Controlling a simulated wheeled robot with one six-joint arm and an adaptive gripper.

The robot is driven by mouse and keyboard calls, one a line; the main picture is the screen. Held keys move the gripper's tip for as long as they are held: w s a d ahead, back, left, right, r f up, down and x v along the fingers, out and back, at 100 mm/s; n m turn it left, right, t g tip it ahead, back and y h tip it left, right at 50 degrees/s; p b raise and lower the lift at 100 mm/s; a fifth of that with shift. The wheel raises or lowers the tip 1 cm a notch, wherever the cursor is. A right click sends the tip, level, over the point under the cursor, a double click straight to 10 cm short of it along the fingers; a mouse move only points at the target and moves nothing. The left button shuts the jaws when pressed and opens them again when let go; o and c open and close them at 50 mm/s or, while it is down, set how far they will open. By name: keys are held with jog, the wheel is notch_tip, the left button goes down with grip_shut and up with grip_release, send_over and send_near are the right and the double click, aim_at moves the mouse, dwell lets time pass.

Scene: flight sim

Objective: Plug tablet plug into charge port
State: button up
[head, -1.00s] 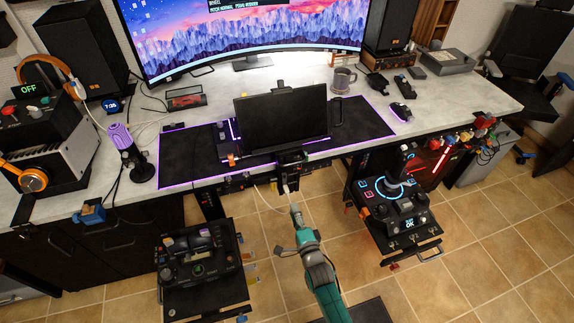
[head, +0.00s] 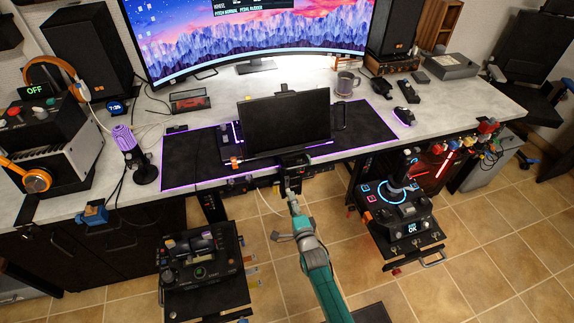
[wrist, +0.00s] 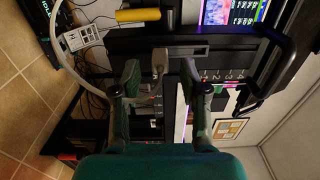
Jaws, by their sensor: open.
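The tablet (head: 285,125), with a dark screen, stands upright on the desk's front edge. In the wrist view, the pale plug (wrist: 159,62) sits between my gripper's two fingers, its end against a dark bar (wrist: 190,52). Whether it is seated in the port cannot be told. Its pale cable (wrist: 68,45) loops away to the left, and also shows in the head view (head: 266,206). My gripper (wrist: 159,78) is open, its fingers apart on either side of the plug with gaps. In the head view, my gripper (head: 292,196) is just below the tablet mount and hides the plug.
A black control panel (head: 205,270) stands at left and a joystick panel (head: 405,215) at right, flanking my arm. The desk edge with hanging gear lies ahead. A yellow cylinder (wrist: 137,15) and a pale remote-like box (wrist: 82,35) are near the cable in the wrist view.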

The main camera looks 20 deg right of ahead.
jog(key=shift+w, duration=1.45)
jog(key=shift+c, duration=0.3)
grip_shut()
jog(key=shift+s, duration=0.1)
jog(key=shift+s, duration=2.85)
jog(key=shift+s+r, duration=0.25)
jog(key=shift+r, duration=1)
jog(key=shift+s+r, duration=0.2)
jog(key=shift+r, duration=1.05)
